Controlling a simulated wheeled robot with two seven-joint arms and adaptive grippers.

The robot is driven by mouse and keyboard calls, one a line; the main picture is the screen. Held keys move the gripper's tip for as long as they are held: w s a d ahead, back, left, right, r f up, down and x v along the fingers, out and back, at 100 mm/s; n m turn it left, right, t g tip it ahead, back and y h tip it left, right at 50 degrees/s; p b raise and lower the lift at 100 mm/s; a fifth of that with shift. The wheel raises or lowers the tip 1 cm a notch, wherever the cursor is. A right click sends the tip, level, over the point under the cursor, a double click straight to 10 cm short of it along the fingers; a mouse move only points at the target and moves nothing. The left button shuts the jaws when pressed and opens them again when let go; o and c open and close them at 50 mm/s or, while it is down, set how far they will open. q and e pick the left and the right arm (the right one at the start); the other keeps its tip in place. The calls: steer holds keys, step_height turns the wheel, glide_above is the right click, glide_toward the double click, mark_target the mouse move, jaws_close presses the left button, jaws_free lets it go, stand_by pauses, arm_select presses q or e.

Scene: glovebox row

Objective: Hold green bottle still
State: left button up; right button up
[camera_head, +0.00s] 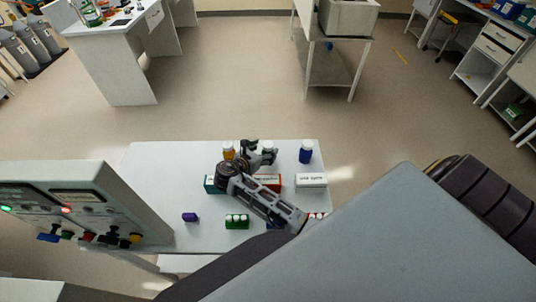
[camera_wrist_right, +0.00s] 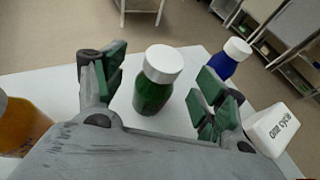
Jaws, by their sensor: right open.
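The green bottle (camera_wrist_right: 153,90) with a white cap stands upright on the white table (camera_wrist_right: 60,85) in the right wrist view. In the head view its white cap (camera_head: 268,146) shows by the gripper, and its body is mostly hidden. My right gripper (camera_head: 261,153) is open, and its green-padded fingers (camera_wrist_right: 160,88) lie on either side of the bottle. I see gaps between the bottle and both fingers. My left gripper is not in view.
An orange bottle (camera_head: 228,151) stands left and a blue bottle (camera_head: 306,153) right of the green one. A white labelled box (camera_head: 311,180), a red box (camera_head: 268,182) and a teal box (camera_head: 210,185) stand nearer. A control panel (camera_head: 85,205) borders the table's left.

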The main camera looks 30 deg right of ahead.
steer(key=shift+x, duration=1.5)
steer(key=c, duration=1.2)
steer(key=shift+r, duration=0.1)
steer(key=shift+r, duration=5)
